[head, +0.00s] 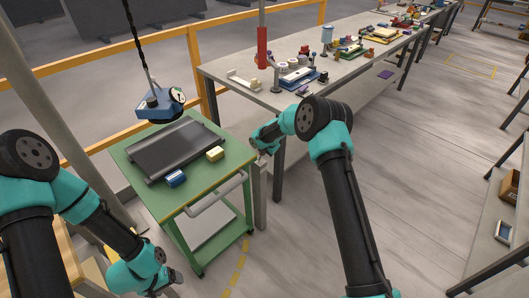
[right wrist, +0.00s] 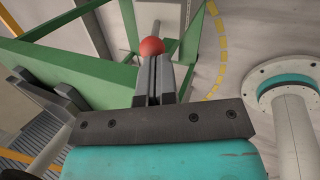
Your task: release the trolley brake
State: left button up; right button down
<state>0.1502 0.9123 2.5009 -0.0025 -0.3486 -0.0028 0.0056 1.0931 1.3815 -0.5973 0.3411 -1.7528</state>
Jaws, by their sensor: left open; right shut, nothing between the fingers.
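The green trolley (head: 160,208) stands at the left, with a dark ribbed tray (head: 172,148) on its top and a pale handle bar (head: 216,194) at its near side. In the right wrist view, a red ball knob (right wrist: 152,47) on a grey rod (right wrist: 156,24) shows beside the trolley's green frame (right wrist: 97,48). My right gripper (right wrist: 153,68) is shut and empty, its fingertips close to the knob; contact cannot be told. In the head view it (head: 264,159) is by the trolley's right edge. My left gripper (head: 174,281) is open, low in front of the trolley.
A blue block (head: 175,179) and a yellow block (head: 215,154) lie on the trolley top. A blue device with a gauge (head: 160,104) hangs above it. A long workbench (head: 240,75) with parts stands behind, and shelves are at the right. The floor (head: 425,170) between is clear.

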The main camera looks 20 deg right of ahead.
jog(key=shift+r, duration=0.65)
jog(key=shift+r, duration=0.1)
jog(key=r, duration=0.1)
jog(key=w+a+r, duration=0.1)
jog(key=r, duration=0.1)
jog(key=shift+w+a+r, duration=0.15)
jog(key=shift+a+r, duration=0.1)
pick_arm(q)
jog(key=shift+s+a, duration=0.25)
jog(key=shift+a, duration=0.2)
pick_arm(e)
jog(key=s+v, duration=0.1)
jog(key=v, duration=0.8)
jog(key=shift+s+d, duration=0.35)
jog(key=shift+d, duration=0.05)
jog(key=shift+f, duration=0.2)
